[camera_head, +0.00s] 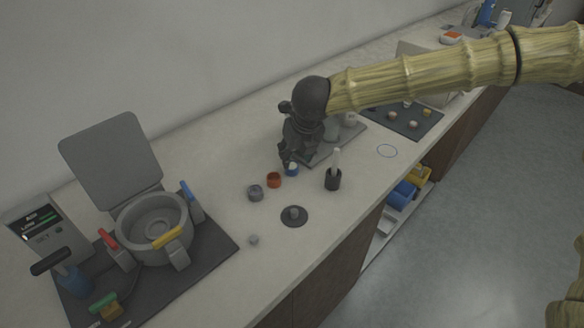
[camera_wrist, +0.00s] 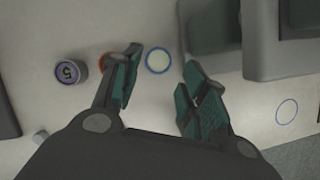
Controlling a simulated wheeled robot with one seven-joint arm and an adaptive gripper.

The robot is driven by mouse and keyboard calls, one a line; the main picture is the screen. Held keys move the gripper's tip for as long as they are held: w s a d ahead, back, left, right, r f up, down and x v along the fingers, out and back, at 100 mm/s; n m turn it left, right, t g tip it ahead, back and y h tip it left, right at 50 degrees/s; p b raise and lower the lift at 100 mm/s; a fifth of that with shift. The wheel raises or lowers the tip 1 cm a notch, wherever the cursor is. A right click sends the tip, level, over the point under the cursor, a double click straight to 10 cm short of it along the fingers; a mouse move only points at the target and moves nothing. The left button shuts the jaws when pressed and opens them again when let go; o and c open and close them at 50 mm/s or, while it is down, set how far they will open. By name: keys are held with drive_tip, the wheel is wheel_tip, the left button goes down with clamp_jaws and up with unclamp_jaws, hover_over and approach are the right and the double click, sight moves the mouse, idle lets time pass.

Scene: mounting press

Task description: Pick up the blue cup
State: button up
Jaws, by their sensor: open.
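The blue cup (camera_head: 291,169) is small and stands on the counter at the right end of a short row of cups. In the wrist view it shows from above as a pale disc with a blue rim (camera_wrist: 158,60). My gripper (camera_wrist: 160,82) is open, with one finger on each side of the cup in that view. In the head view my gripper (camera_head: 289,160) is right above the cup and hides part of it. I cannot tell whether the fingers touch it.
A grey tray with white containers (camera_head: 340,140) is behind. The mounting press (camera_head: 152,225) is far left.

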sight(292, 166)
drive_tip(key=shift+w+a+f, duration=0.1)
drive_tip(key=shift+w+f, duration=0.35)
drive_tip(key=shift+f, duration=0.1)
drive_tip(key=shift+s+a+f+p, duration=0.15)
drive_tip(key=shift+f+p, duration=0.15)
drive_tip(key=shift+f, duration=0.55)
drive_tip(key=x, duration=0.2)
drive_tip(key=shift+w+f, duration=0.25)
drive_tip(key=shift+w, duration=0.05)
drive_tip(key=shift+s, duration=0.1)
drive_tip(key=c, duration=0.8)
